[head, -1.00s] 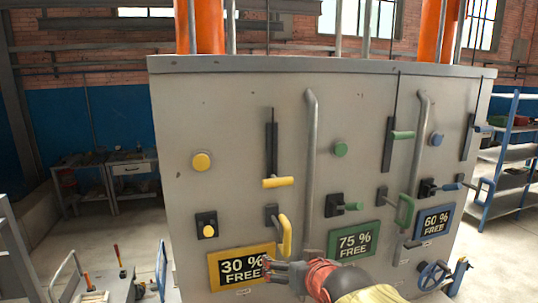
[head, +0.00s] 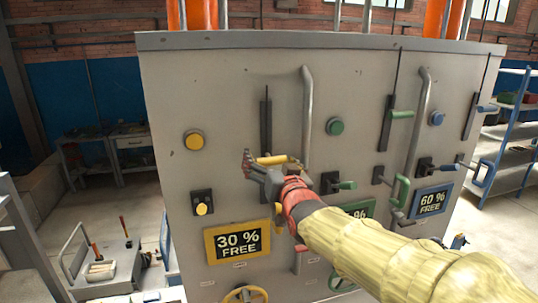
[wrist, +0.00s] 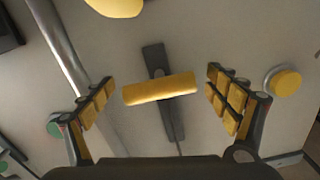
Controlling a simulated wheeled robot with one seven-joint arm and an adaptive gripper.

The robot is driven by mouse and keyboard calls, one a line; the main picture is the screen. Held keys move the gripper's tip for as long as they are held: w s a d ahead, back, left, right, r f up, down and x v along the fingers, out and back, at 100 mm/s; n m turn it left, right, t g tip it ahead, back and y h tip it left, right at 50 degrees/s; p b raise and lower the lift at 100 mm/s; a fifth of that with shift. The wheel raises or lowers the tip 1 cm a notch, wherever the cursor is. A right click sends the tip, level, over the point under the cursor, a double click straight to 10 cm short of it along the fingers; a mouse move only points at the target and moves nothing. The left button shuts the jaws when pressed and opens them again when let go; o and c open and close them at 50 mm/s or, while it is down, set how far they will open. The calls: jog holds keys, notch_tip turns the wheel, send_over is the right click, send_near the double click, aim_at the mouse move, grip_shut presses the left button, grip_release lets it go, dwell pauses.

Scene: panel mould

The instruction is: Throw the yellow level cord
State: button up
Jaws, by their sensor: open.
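The yellow handle (head: 271,160) is a short horizontal bar at the lower end of a dark vertical slot on the grey panel. A thin dark cord runs at the slot's upper end. In the wrist view the yellow handle (wrist: 160,88) lies between the two finger pads, with gaps at both ends. My gripper (head: 250,165) is open in front of the handle and hides part of it. In the wrist view my gripper (wrist: 160,95) shows padded fingers on either side of the bar, not closed on it.
A yellow button (head: 194,139) and a yellow switch (head: 202,208) sit left of the slot. A grey vertical pipe (head: 306,115) stands right of it. Green levers (head: 401,114) are further right. A yellow-framed sign (head: 237,242) and yellow wheel (head: 244,294) are below.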

jog(key=shift+w+a, duration=0.15)
jog(key=shift+w, duration=0.55)
jog(key=shift+c, duration=1.4)
jog(key=c, duration=1.3)
jog(key=shift+c, duration=0.4)
